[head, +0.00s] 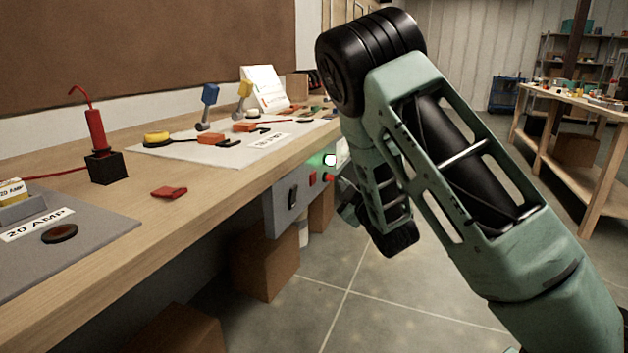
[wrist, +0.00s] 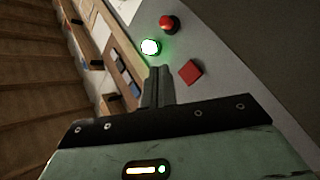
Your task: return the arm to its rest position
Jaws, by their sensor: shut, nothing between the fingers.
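My green and black arm fills the right half of the head view, bent at a black elbow joint, with its lower part hanging beside the workbench edge. My gripper (wrist: 159,88) shows in the wrist view with its two dark fingers together and nothing between them. It also shows in part in the head view (head: 350,212), near the grey control panel (head: 289,205) on the bench front. In the wrist view the fingertips lie just below a lit green button (wrist: 150,47), between it and a red square (wrist: 190,71). Whether they touch the panel I cannot tell.
The wooden workbench (head: 215,190) runs along the left, holding a red tool in a black block (head: 106,167), a red piece (head: 169,192) and a white sheet with tools. Cardboard boxes (head: 265,262) stand below. Another table (head: 560,95) stands at right. Floor between is clear.

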